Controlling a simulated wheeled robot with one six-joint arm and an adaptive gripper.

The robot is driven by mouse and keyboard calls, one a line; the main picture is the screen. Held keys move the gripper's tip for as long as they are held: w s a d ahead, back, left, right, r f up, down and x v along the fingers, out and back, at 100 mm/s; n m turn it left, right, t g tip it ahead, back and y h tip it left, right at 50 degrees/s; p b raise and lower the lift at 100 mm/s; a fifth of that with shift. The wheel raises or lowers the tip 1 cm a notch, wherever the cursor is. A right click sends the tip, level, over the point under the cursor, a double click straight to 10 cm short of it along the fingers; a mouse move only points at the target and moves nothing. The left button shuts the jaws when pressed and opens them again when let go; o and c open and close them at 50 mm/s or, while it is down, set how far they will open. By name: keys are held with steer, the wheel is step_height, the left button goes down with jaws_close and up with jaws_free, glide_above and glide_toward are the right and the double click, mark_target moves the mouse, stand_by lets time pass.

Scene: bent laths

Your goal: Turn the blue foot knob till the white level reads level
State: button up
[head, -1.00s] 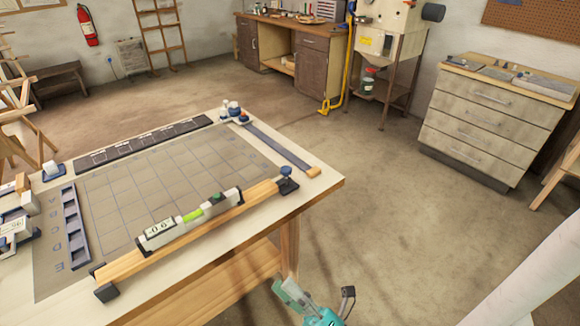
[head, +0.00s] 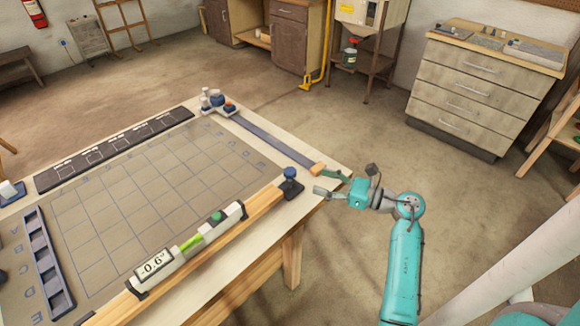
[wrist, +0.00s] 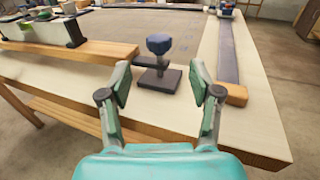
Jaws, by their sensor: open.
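The white level (head: 170,254) lies along a wooden lath (head: 264,207) on the table, and its display appears to read -0.6°. It has a green vial and a green button on top. The blue foot knob (head: 290,174) stands upright on a dark foot at the lath's right end, near the table corner. In the wrist view the knob (wrist: 158,44) is ahead of and between my fingers, apart from both. My gripper (head: 325,182) is open and empty, just off the table's right corner, to the right of the knob.
A dark strip (head: 262,138) with an orange end block lies behind the knob. Small knobbed items (head: 217,99) stand at the far corner. A marked grid mat (head: 150,185) covers the tabletop. A drawer cabinet (head: 480,95) stands at the back right; the floor between is clear.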

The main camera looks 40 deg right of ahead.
mark_target(290, 171)
steer(key=x, duration=1)
steer(key=shift+w+a, duration=0.1)
steer(key=shift+w, duration=0.05)
steer(key=shift+c, duration=0.2)
steer(key=c, duration=1.1)
